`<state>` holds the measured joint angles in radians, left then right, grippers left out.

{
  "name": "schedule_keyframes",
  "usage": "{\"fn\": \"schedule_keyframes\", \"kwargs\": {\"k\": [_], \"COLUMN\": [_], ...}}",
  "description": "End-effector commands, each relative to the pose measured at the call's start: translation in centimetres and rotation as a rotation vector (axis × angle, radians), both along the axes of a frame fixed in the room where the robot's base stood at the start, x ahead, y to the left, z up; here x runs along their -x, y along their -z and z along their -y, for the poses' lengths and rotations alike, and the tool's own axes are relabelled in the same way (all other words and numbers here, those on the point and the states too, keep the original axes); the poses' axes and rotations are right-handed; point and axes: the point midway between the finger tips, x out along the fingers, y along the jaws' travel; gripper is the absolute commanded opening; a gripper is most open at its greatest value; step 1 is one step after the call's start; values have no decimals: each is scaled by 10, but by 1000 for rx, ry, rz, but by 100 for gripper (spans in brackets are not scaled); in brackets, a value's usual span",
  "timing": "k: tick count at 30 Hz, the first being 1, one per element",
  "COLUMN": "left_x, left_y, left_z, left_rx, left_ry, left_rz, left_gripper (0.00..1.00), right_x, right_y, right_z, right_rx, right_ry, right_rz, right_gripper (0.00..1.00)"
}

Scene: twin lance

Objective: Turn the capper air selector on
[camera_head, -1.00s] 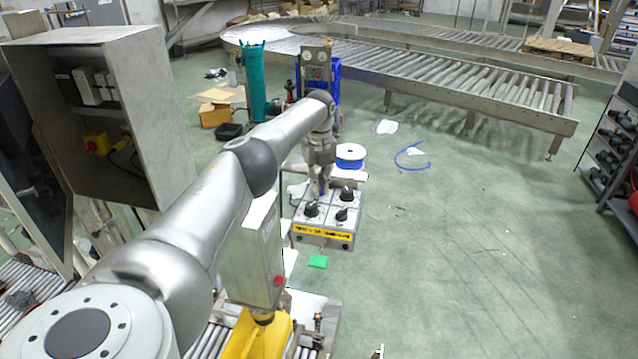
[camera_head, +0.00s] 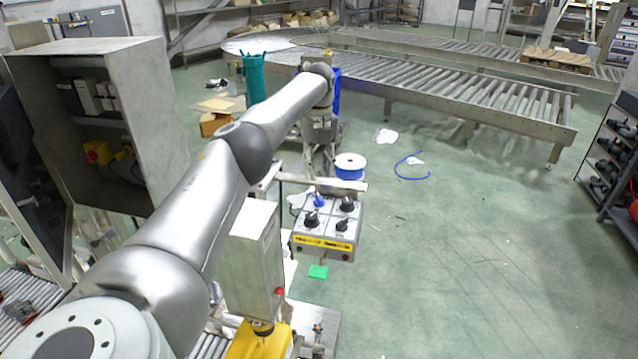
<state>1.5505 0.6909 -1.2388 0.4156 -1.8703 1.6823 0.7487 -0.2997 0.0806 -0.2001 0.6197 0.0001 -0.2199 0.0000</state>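A grey control box (camera_head: 301,238) with a yellow label strip stands below centre. Its sloped top carries black rotary knobs at front left (camera_head: 312,219), front right (camera_head: 341,225) and back right (camera_head: 347,204), plus a blue knob (camera_head: 318,200) at back left. I cannot read the label or tell which knob is the capper air selector. My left arm reaches in from the left, and its gripper (camera_head: 328,166) hangs behind and above the box, apart from the knobs. Its fingers are too small and overlapped to show their opening. My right gripper is out of view.
A blue-and-white spool (camera_head: 350,166) is just behind the box. A grey upright cabinet (camera_head: 252,262) with a red button stands left of it, above a yellow part (camera_head: 258,341). A roller conveyor (camera_head: 470,95) crosses the back. The green floor at right is mostly clear.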

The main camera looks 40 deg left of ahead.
Motion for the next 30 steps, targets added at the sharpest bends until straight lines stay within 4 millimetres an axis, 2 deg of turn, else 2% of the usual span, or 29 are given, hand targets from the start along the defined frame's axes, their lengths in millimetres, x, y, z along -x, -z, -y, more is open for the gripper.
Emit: {"fn": "schedule_keyframes", "kwargs": {"k": [3,9,26,30], "left_x": [-1,0,-1,-16], "left_y": [-19,-32,-32,-17], "left_z": [1,0,1,19], "left_rx": [-1,-1,1,18], "left_ry": [0,0,2,56], "left_rz": [2,1,1,37], "left_gripper": [31,31,31,31], "right_x": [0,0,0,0], "right_y": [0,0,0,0], "right_z": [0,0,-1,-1], "right_rx": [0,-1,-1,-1], "right_ry": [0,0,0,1], "right_rz": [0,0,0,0], "right_gripper": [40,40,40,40]}}
